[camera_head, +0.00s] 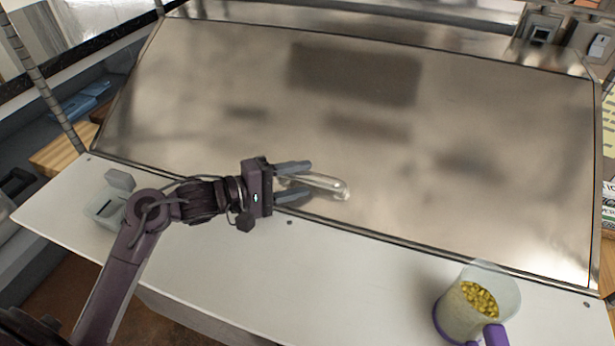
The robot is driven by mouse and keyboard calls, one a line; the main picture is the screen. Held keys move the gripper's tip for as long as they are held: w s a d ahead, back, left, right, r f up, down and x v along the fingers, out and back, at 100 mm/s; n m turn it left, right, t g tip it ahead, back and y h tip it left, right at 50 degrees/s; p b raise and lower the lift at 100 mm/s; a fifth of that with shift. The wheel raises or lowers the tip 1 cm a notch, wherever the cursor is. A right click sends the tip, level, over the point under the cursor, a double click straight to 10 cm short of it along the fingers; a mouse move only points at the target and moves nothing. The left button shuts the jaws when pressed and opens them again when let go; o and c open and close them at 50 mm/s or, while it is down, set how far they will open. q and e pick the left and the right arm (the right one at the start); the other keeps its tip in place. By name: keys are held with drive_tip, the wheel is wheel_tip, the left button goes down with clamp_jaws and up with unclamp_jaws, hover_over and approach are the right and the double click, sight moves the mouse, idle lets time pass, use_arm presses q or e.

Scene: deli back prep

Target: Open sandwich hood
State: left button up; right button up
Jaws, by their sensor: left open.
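The sandwich hood (480,110) is a wide, shiny metal panel across the middle of the head view. It lies sloping, with its near edge down along the white counter. A curved, shiny handle (338,188) stands out near the hood's lower edge, left of centre. My left gripper (309,180) is open at the handle, with one finger on the far side and one on the near side. The fingers hide part of the handle, and I cannot tell whether they touch it. My right gripper is not in view.
A clear pitcher with a purple handle and yellow pieces inside (476,300) stands on the white counter (350,285) at the front right. A small clear container (104,208) sits at the counter's left, behind my left arm. The counter's front middle is clear.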

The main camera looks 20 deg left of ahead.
use_arm(q)
drive_tip(key=shift+x, duration=1.3)
clamp_jaws()
